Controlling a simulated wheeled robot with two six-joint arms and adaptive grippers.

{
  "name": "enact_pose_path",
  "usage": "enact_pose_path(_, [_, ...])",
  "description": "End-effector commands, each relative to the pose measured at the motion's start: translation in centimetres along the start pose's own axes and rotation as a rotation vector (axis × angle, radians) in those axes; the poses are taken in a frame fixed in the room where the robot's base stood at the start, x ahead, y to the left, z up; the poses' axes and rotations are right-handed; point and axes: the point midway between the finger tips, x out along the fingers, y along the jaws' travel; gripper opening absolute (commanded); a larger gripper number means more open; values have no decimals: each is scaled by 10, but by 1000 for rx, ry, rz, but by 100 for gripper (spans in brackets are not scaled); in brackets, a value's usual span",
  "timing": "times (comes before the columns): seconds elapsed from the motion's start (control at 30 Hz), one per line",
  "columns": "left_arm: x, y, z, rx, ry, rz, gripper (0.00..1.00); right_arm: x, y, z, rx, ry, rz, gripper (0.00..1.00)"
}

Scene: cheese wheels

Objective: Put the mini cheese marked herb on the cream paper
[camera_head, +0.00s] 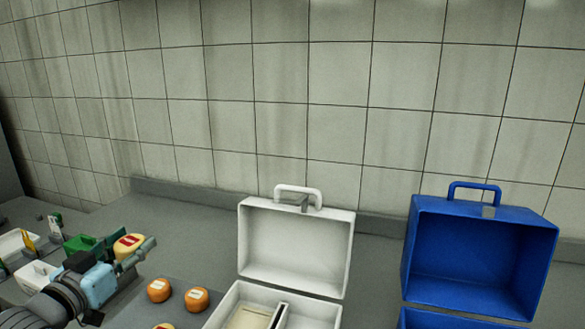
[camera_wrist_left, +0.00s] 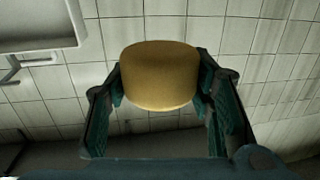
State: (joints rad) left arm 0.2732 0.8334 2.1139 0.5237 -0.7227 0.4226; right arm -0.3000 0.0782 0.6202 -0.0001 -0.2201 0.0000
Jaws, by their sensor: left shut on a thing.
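My left gripper (camera_head: 131,254) is shut on a mini cheese (camera_head: 127,243) with a red and white label, held at the left above the counter. I cannot read its label. In the left wrist view, the cheese (camera_wrist_left: 160,76) is a plain yellow wheel between the two fingers (camera_wrist_left: 161,98), and its label is out of sight. A cream sheet (camera_head: 248,318), likely the cream paper, lies in the left part of the open white case (camera_head: 295,248); the frame's bottom edge cuts it off. My right gripper is not in view.
Orange mini cheeses (camera_head: 158,290) with pale labels stand on the counter left of the white case. A divider (camera_head: 279,316) runs inside that case. An open blue case (camera_head: 478,255) stands at right. Small bins (camera_head: 35,275) are at far left. A tiled wall closes the back.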

Motion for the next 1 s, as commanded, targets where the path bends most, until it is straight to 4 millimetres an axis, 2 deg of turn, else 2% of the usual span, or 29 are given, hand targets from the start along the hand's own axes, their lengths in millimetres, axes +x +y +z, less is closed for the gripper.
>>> enact_pose_path(0.03, [-9, 20, 6, 4, -3, 46, 18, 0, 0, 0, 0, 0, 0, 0])
enact_pose_path(0.2, [-53, 91, 32, 9, -6, 207, 18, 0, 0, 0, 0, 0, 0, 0])
enact_pose_path(0.3, [-84, 126, 50, 9, -7, 285, 18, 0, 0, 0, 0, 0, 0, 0])
enact_pose_path(0.37, [-102, 143, 62, 10, -6, 321, 18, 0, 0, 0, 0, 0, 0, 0])
enact_pose_path(0.5, [-126, 160, 94, 6, 8, 368, 18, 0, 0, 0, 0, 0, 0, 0])
enact_pose_path(0.6, [-139, 165, 111, 10, 6, 362, 18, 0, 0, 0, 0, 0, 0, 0])
enact_pose_path(0.7, [-146, 167, 120, 14, 2, 356, 18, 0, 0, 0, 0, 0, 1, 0])
enact_pose_path(0.9, [-146, 167, 119, 18, 5, 356, 18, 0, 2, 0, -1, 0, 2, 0])
enact_pose_path(1.0, [-138, 164, 109, 20, 13, 362, 18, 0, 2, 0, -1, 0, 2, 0])
